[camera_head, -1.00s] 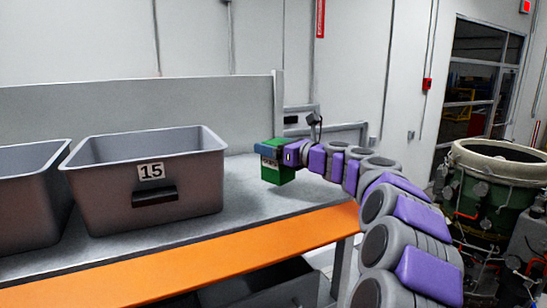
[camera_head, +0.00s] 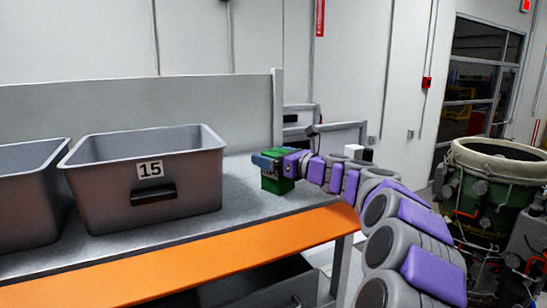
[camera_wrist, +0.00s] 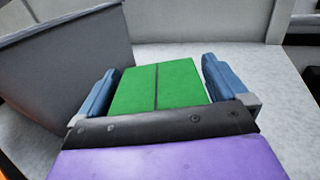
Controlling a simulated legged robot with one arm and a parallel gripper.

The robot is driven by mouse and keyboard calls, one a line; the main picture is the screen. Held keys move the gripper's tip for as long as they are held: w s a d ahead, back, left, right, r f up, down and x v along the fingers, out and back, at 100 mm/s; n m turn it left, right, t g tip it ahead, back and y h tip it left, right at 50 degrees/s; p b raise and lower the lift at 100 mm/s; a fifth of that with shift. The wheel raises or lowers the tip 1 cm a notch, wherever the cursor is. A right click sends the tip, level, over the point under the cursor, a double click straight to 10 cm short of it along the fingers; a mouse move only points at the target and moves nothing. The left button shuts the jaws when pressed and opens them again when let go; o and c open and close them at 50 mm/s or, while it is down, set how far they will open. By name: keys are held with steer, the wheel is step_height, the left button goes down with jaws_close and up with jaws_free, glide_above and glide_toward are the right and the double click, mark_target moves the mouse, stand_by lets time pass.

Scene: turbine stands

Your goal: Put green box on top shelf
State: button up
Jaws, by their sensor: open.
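The green box (camera_head: 276,184) stands on the grey top shelf (camera_head: 243,198), to the right of the grey bin marked 15. My gripper (camera_head: 266,160) is at the upper part of the box, with its blue fingers reaching left. In the wrist view the green box (camera_wrist: 157,88) lies between the two open blue fingers, with a dark line down its top. A narrow gap shows between the box and the right finger; the left finger is very close to the box. The box's underside is hidden.
The grey bin marked 15 (camera_head: 148,192) stands left of the box, with another grey bin (camera_head: 25,205) further left. An orange front edge (camera_head: 200,250) borders the shelf. A grey back panel (camera_head: 140,108) rises behind. A green drum (camera_head: 495,190) stands at the right.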

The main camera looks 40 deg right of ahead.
steer(key=s, duration=0.4)
steer(key=s+d+b, duration=0.1)
steer(key=s, duration=0.3)
steer(key=s+d, duration=0.1)
steer(key=s, duration=0.3)
steer(key=shift+r, duration=0.1)
